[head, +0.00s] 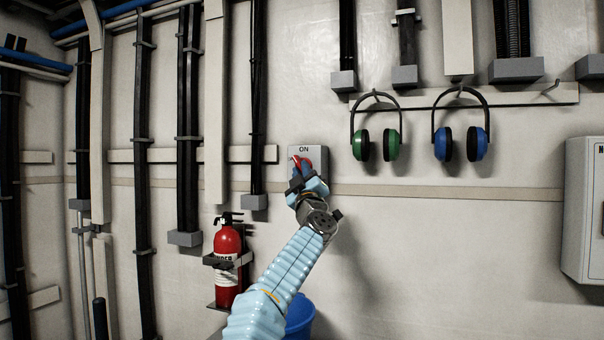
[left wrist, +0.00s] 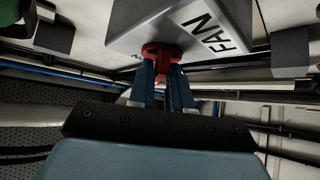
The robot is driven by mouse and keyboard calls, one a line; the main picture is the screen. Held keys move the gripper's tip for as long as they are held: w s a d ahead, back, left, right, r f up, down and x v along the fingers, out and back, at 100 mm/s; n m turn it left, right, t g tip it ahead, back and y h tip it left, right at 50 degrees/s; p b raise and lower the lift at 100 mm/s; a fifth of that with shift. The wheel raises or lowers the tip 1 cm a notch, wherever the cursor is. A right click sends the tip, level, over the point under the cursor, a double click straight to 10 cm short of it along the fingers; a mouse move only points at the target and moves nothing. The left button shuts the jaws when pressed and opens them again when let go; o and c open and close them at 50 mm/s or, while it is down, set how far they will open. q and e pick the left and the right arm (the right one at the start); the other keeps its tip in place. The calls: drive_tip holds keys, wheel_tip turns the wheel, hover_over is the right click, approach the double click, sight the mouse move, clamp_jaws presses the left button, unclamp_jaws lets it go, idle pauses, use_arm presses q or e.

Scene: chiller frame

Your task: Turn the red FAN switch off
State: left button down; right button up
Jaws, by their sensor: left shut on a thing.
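The FAN switch is a grey box (head: 316,156) on the wall, with ON at its top edge in the head view. Its underside or face with the word FAN shows close up in the left wrist view (left wrist: 240,22). The red switch handle (head: 301,162) shows on the front of the box, partly hidden by my left gripper (head: 303,174). In the left wrist view my blue fingers are shut on the red handle (left wrist: 162,52). I cannot tell the handle's exact setting. My right gripper is not in view.
A red fire extinguisher (head: 227,262) hangs on the wall to the lower left of the box. Green earmuffs (head: 391,145) and blue earmuffs (head: 481,144) hang to the right. A blue bucket (head: 300,317) is below, partly behind my left arm. A white cabinet (head: 585,210) is at far right.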

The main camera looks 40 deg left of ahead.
use_arm(q)
drive_tip(key=shift+r, duration=0.1)
drive_tip(key=c, duration=1.1)
unclamp_jaws()
drive_tip(key=shift+c, duration=0.2)
drive_tip(key=shift+d, duration=0.1)
drive_tip(key=b+v, duration=0.8)
drive_tip(key=v, duration=0.5)
drive_tip(key=shift+s+d+f, duration=0.2)
drive_tip(key=shift+s+f, duration=0.05)
